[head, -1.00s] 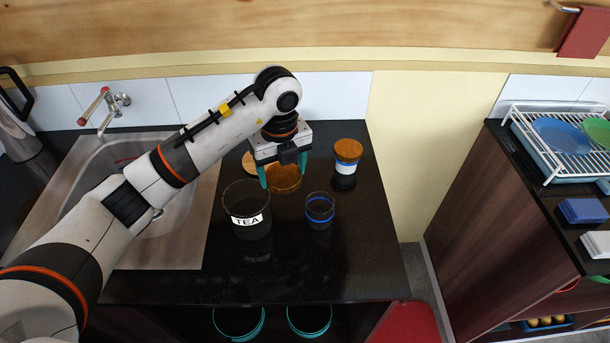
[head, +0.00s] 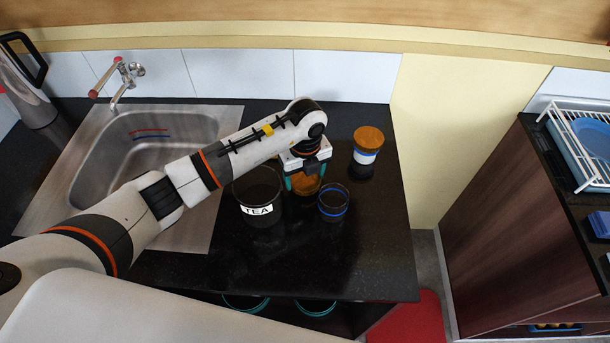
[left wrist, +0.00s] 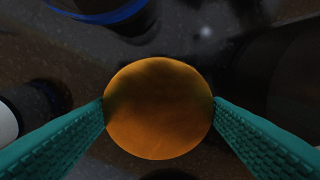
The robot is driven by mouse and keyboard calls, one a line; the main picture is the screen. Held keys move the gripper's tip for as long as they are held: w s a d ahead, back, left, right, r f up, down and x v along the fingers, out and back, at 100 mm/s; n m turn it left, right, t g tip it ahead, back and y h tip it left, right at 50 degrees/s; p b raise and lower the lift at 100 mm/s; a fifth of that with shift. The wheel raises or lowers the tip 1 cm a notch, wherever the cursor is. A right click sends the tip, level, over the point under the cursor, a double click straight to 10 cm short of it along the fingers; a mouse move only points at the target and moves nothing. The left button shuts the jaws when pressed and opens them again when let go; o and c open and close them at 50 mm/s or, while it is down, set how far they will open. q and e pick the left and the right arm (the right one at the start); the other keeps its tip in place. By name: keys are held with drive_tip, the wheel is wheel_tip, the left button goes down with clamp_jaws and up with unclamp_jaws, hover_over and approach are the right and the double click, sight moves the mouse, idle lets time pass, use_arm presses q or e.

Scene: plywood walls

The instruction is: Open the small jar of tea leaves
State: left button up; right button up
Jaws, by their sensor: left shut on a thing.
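My left gripper (head: 305,182) is shut on a round orange-brown piece (head: 307,187), behind the glass jars. The left wrist view shows its round top (left wrist: 158,108) between my two teal fingers. I cannot tell whether it is a loose lid or a whole jar. A larger dark glass jar labelled TEA (head: 258,210) stands to its front left, with no lid seen. A smaller glass jar with a blue band (head: 333,203) stands to its front right, also without a lid seen. My right gripper is not in view.
A jar with an orange-brown lid and a blue and white band (head: 367,146) stands at the back right. A steel sink (head: 150,160) is on the left. The front of the black counter (head: 300,265) is clear. A dish rack (head: 580,150) stands far right.

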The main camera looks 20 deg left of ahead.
use_arm(q)
drive_tip(key=shift+f, duration=0.85)
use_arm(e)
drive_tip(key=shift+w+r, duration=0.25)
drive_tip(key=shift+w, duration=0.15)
use_arm(q)
drive_tip(key=shift+f, duration=0.25)
drive_tip(key=o, duration=1.1)
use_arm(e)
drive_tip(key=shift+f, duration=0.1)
use_arm(q)
drive_tip(key=shift+r, duration=0.1)
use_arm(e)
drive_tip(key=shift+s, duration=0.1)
